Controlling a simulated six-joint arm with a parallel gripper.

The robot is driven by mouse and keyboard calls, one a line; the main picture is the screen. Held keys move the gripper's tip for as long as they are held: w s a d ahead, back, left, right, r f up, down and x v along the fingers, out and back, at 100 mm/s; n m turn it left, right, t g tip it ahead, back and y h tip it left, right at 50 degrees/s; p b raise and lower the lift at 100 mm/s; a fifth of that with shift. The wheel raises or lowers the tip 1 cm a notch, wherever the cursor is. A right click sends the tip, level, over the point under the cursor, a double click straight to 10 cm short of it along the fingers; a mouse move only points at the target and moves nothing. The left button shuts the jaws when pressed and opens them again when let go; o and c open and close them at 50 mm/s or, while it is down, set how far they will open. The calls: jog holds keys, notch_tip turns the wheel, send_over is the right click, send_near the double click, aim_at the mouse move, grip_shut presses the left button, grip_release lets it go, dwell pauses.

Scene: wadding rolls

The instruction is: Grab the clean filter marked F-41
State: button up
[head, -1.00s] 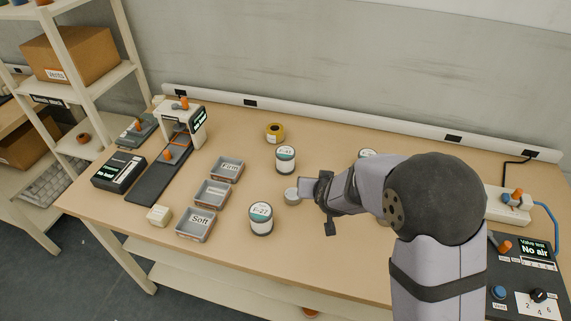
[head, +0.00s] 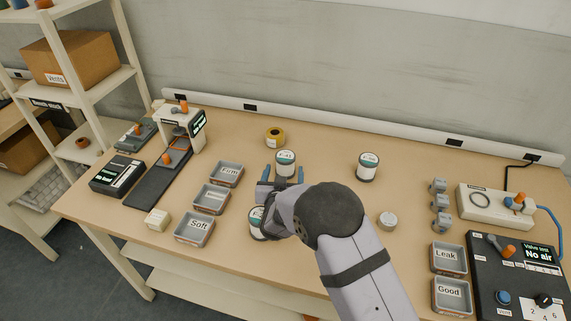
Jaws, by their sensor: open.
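The filter that reads as F-41 (head: 286,158) is a white-labelled canister with dark bands, standing upright near the middle of the table; its label is small and blurred now. My gripper (head: 283,175) is open, with one blue-grey finger at each side of this canister's near part. I cannot tell whether the fingers touch it. A second canister, F-27 (head: 256,224), stands in front and is mostly hidden by my wrist. A third similar canister (head: 368,163) stands to the right; its label is too small to read.
Grey trays, including Firm (head: 230,171) and Soft (head: 193,232), lie to the left. A small pale cylinder (head: 387,221) stands right of my arm. Leak (head: 448,273) and Good trays and a dark control panel (head: 508,249) are at right.

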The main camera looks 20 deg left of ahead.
aim_at(285, 167)
jog(key=shift+f+p+x, duration=0.1)
jog(key=shift+p+x, duration=0.3)
jog(key=shift+x, duration=0.95)
jog(key=shift+f+p+x, duration=0.15)
jog(key=shift+p+x, duration=0.25)
jog(key=shift+x, duration=0.95)
jog(key=shift+s, duration=0.15)
jog(key=shift+r, duration=0.1)
jog(key=c, duration=1.2)
